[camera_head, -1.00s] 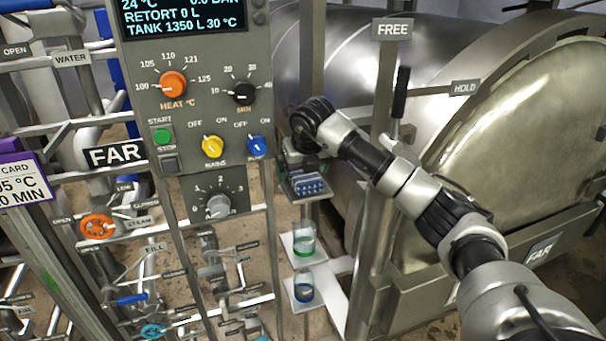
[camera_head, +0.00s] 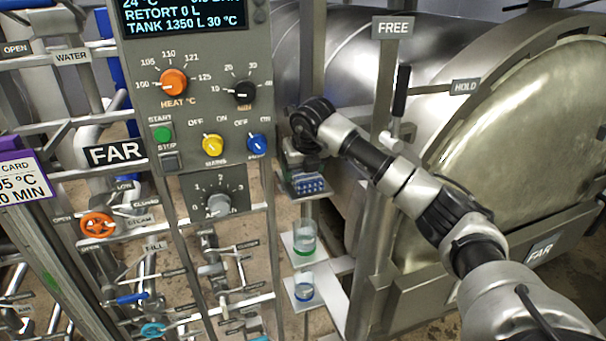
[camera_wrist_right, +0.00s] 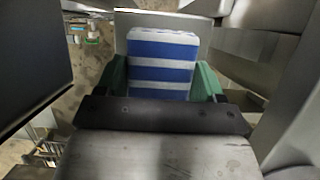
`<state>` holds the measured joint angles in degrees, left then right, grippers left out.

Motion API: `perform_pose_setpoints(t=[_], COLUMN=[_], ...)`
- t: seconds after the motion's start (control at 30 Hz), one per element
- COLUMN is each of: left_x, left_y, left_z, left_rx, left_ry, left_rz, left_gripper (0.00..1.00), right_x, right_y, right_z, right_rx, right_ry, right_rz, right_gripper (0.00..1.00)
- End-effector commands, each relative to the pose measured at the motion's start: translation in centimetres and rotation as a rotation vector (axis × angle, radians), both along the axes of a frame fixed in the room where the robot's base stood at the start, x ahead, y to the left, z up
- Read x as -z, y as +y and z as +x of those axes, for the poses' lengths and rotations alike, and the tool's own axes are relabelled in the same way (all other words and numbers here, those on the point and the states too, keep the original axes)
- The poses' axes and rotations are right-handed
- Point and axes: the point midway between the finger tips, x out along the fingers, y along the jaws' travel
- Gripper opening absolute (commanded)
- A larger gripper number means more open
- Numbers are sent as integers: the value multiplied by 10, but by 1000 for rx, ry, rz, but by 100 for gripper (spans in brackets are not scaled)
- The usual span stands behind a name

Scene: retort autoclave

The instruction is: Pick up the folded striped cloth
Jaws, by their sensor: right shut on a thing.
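The folded striped cloth (camera_head: 311,186), blue and white, is at the small upper shelf beside the control panel. In the right wrist view the cloth (camera_wrist_right: 160,68) lies between two green fingertips, one against each side. My right gripper (camera_head: 304,168) reaches in from the right and points down over the cloth; it also shows in the right wrist view (camera_wrist_right: 162,82). It is shut on the cloth. The gripper hides part of the cloth, and I cannot tell whether the cloth is clear of the shelf. My left gripper is not in view.
The control panel (camera_head: 205,100) stands close on the left of the gripper. A post with a lever (camera_head: 399,95) and the round retort door (camera_head: 530,150) are on the right. Below are two white shelves with a green-banded glass (camera_head: 304,238) and a blue-banded glass (camera_head: 303,287).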

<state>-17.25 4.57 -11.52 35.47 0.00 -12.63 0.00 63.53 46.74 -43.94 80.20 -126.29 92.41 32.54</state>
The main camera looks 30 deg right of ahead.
Motion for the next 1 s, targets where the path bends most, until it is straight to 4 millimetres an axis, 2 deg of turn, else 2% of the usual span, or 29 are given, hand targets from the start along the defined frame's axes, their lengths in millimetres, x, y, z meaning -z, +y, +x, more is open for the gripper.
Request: perform_pose_setpoints(t=[0.17,0.27,0.47,0.8,1.0], left_x=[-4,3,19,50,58], left_y=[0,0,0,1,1], left_z=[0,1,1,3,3], left_rx=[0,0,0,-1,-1], left_ry=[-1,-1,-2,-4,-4], left_rz=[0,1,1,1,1], left_gripper=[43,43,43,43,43], right_x=[-5,-9,-40,-83,-104], right_y=[0,0,1,-16,-21], right_z=[0,1,1,-70,-101], right_rx=[0,0,-1,1,1], right_ry=[0,-3,-6,-5,-3], right_rz=[1,0,0,-3,-1], right_gripper=[46,46,46,46,46])
